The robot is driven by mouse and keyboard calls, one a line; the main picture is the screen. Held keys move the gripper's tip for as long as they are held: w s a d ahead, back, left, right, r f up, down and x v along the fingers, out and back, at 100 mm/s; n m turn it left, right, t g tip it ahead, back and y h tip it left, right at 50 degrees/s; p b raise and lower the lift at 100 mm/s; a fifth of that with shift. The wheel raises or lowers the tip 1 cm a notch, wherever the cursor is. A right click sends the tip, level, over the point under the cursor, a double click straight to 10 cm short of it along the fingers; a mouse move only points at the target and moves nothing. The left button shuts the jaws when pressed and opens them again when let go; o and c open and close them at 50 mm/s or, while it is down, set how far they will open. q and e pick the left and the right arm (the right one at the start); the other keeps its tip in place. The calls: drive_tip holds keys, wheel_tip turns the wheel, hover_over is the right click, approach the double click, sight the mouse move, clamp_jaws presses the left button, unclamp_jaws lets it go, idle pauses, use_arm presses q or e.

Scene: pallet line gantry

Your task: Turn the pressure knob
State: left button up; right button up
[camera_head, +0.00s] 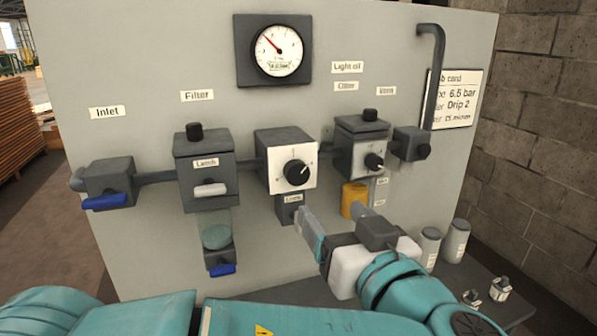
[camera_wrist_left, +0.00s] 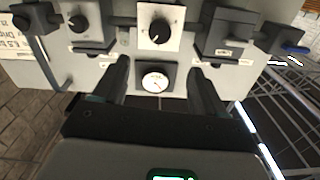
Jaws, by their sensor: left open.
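The pressure knob (camera_head: 297,172) is a round black knob with a white pointer mark on a white-faced block in the middle of the grey panel. In the wrist view, which is turned over, the knob (camera_wrist_left: 159,31) lies just beyond the fingertips. My left gripper (camera_head: 330,211) is open and empty, below and slightly right of the knob, apart from it. Its two dark fingers also show in the wrist view (camera_wrist_left: 158,65). The round pressure gauge (camera_head: 278,51) above has a red needle pointing up-left; it also shows in the wrist view (camera_wrist_left: 155,81). My right gripper is not visible.
A filter block (camera_head: 203,168) and an inlet valve with a blue lever (camera_head: 105,201) are left of the knob. An oiler with a smaller black knob (camera_head: 373,161) and an amber bowl (camera_head: 353,199) is close on the right. Canisters (camera_head: 455,240) stand on the ledge at right.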

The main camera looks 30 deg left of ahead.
sight(300, 175)
use_arm(q)
drive_tip(key=p+x, duration=0.3)
drive_tip(key=x, duration=1.1)
drive_tip(key=shift+w+a+f+p, duration=0.1)
drive_tip(key=shift+w+a+p, duration=0.15)
drive_tip(key=shift+p, duration=0.1)
drive_tip(key=shift+s, duration=0.15)
drive_tip(key=shift+d, duration=0.1)
drive_tip(key=c, duration=1.1)
